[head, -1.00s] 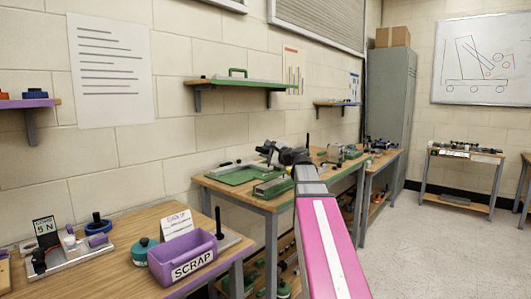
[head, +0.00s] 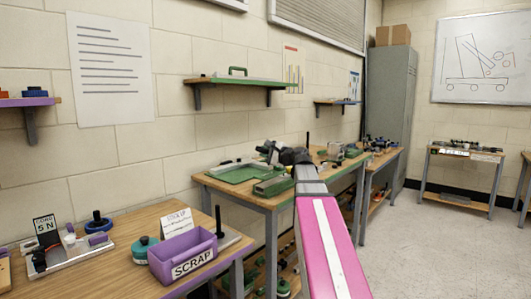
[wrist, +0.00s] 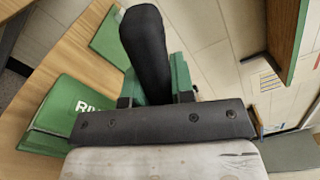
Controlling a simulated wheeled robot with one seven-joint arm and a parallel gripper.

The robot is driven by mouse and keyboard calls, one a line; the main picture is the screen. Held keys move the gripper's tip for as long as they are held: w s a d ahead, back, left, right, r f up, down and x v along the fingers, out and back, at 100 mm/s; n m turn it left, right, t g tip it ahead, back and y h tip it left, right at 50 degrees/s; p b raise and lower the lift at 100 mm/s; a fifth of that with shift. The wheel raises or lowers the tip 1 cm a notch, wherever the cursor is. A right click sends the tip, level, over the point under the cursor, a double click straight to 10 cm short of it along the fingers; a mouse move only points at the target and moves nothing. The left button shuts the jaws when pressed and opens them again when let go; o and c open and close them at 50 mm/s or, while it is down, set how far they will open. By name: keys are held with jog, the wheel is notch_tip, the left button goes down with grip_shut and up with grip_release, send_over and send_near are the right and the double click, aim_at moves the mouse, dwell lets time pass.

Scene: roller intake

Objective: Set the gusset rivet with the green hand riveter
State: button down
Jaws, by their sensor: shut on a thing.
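My gripper (wrist: 155,98) is shut on the green hand riveter (wrist: 178,76). In the wrist view its green body shows between the fingers, and a thick black handle (wrist: 146,45) rises from it toward the upper left. In the head view my gripper (head: 268,150) is small and dark above the green-edged bench (head: 325,183), and the riveter cannot be made out clearly there. I cannot pick out the gusset rivet in either view.
A green block with white lettering starting "RI" (wrist: 65,115) lies on the wooden top in the wrist view. A green tray (head: 238,176) is on the bench. A green-edged shelf (head: 250,82) hangs above. A purple scrap bin (head: 183,258) stands on the nearer table.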

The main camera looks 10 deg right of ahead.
jog(key=shift+f, duration=1.55)
dwell(0.8)
jog(key=c, duration=0.9)
grip_release()
jog(key=shift+s, duration=0.1)
